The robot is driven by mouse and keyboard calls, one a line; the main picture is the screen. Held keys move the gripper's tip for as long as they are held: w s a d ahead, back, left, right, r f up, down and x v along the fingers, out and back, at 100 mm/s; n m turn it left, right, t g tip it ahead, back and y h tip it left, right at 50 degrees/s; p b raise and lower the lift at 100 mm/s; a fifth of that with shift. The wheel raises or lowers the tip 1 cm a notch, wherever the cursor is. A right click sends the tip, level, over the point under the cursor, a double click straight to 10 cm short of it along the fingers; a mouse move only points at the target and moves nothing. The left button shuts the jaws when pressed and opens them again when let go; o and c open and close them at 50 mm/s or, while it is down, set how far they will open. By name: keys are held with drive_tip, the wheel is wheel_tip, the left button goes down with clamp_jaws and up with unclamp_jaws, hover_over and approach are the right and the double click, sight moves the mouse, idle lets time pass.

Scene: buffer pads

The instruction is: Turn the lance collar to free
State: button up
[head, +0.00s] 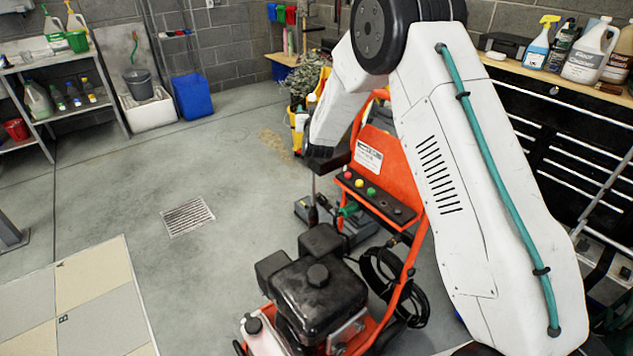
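An orange pressure washer (390,165) stands in the middle of the head view, with a black engine (318,290) at its front. Its dark control panel (372,195) has red, yellow and green buttons. A thin upright grey rod with a dark lower end, perhaps the lance (313,187), stands left of the panel. A green fitting (348,209) sits by the panel's lower left edge. I cannot make out the collar for certain. My white arm reaches over the washer. My gripper (325,162) appears as a dark shape above the rod. Its fingers and any contact are unclear.
A black hose (378,285) hangs coiled on the washer's side. A yellow bucket (299,125) stands behind. A tool cabinet with bottles on its worktop (555,75) is at right. The concrete floor around the drain grate (187,216) is clear.

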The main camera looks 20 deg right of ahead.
drive_tip(key=m+g+h, duration=0.1)
drive_tip(key=m+h, duration=0.1)
drive_tip(key=h, duration=0.1)
drive_tip(key=shift+a+h, duration=0.15)
drive_tip(key=shift+h, duration=0.15)
drive_tip(key=v, duration=0.8)
drive_tip(key=s+a+f+n+g+y, duration=0.1)
drive_tip(key=a+f+g+y, duration=0.1)
drive_tip(key=f, duration=0.2)
drive_tip(key=s+a+f+g+y, duration=0.1)
drive_tip(key=a+f+g+y, duration=0.1)
drive_tip(key=f+y, duration=0.15)
drive_tip(key=s+r+n+g+y, duration=0.1)
drive_tip(key=s+r+g, duration=0.1)
drive_tip(key=s, duration=0.6)
drive_tip(key=s+r+n+g+y, duration=0.1)
drive_tip(key=s+g, duration=0.3)
drive_tip(key=s, duration=0.4)
drive_tip(key=s+r+n+g+y, duration=0.1)
drive_tip(key=s+r+g, duration=0.2)
drive_tip(key=s, duration=0.5)
drive_tip(key=shift+s+a+g, duration=0.2)
drive_tip(key=shift+a+g, duration=0.05)
drive_tip(key=shift+g, duration=0.05)
